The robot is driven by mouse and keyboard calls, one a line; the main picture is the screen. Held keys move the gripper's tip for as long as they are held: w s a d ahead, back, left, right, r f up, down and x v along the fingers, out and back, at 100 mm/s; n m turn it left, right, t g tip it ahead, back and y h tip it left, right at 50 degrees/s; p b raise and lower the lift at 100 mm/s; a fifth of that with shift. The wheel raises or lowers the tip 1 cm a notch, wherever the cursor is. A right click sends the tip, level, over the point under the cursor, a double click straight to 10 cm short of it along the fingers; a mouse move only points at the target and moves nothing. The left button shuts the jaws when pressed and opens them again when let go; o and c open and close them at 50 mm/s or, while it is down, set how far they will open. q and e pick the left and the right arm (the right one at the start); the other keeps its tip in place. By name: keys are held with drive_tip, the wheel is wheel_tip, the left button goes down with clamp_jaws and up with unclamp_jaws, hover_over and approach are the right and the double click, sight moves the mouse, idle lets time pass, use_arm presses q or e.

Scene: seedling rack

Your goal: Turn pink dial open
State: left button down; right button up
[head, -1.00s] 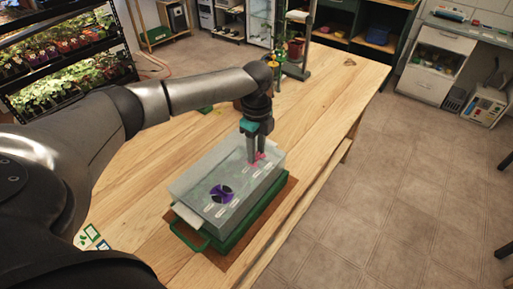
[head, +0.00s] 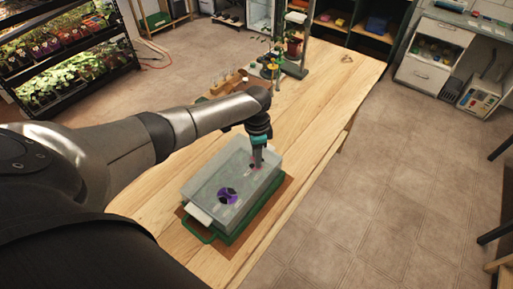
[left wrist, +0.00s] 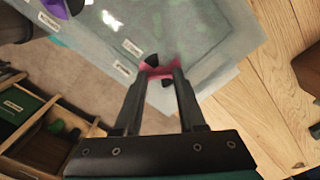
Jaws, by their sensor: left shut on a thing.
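The pink dial (head: 253,166) sits on the far part of a translucent grey lid (head: 205,185). In the left wrist view the pink dial (left wrist: 160,72) has black parts beside it. My left gripper (head: 258,163) points down at the dial, and in the left wrist view its fingertips (left wrist: 161,75) are shut on it. The fingers partly hide the dial in the head view. A purple and black dial (head: 228,196) sits on the nearer part of the same lid. My right gripper is out of view.
The lidded box stands on a green tray (head: 208,239) over a brown mat on the wooden table (head: 318,120). Potted plants (head: 294,46) and a small wooden rack (head: 229,82) stand farther back. The table right of the box is clear.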

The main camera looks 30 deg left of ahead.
use_arm(q)
drive_tip(key=n+p, duration=0.3)
drive_tip(key=n, duration=0.1)
drive_tip(key=shift+r, duration=0.1)
drive_tip(key=shift+n+p, duration=0.85)
drive_tip(key=shift+n, duration=1.25)
drive_tip(key=shift+c, duration=2.4)
unclamp_jaws()
drive_tip(key=shift+r, duration=0.35)
wheel_tip(320, 180, up, 14)
drive_tip(key=shift+r+p, duration=0.2)
drive_tip(key=shift+p, duration=0.25)
drive_tip(key=shift+f, duration=0.1)
